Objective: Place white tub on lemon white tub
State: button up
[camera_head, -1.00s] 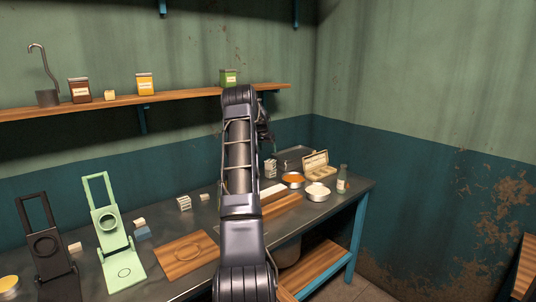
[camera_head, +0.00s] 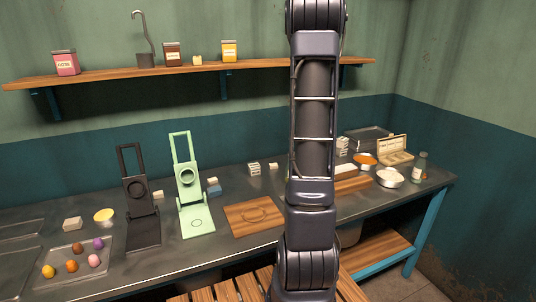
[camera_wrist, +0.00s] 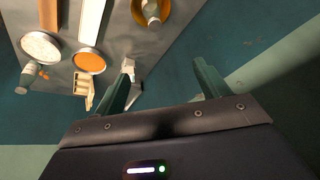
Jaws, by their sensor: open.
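A round white-topped tub (camera_head: 390,177) stands near the right end of the workbench; it also shows at the left of the wrist view (camera_wrist: 40,47). Next to it is a tub with an orange top (camera_head: 364,160), also in the wrist view (camera_wrist: 88,60). A round tub with a yellow top (camera_head: 104,215) stands at the left of the bench; I cannot tell if it is the lemon one. My gripper (camera_wrist: 164,82) is open, with nothing between its fingers, apart from the tubs. In the head view the gripper is out of frame.
A glass bottle (camera_head: 420,167) and an open cream case (camera_head: 395,150) stand close to the white-topped tub. Green (camera_head: 189,190) and black (camera_head: 137,200) press-like stands are on the bench. A tray (camera_head: 75,262) holds coloured balls. A wall shelf (camera_head: 190,71) carries tins.

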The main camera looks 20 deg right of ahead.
jog(key=s+a+r+n+t+y, duration=0.1)
jog(key=s+a+r+n, duration=0.1)
jog(key=s+a, duration=0.8)
jog(key=s+a+r+n, duration=0.2)
jog(key=s+a, duration=0.6)
jog(key=a, duration=0.4)
jog(key=s+a+f+n, duration=0.2)
jog(key=s+a, duration=0.4)
jog(key=s, duration=0.4)
jog(key=s+a+f+n+y, duration=0.1)
jog(key=s+a+f+n, duration=0.2)
jog(key=s, duration=0.6)
notch_tip(320, 180, down, 2)
jog(key=a, duration=0.2)
jog(key=shift+s+a+f, duration=0.2)
jog(key=shift+s+a, duration=0.2)
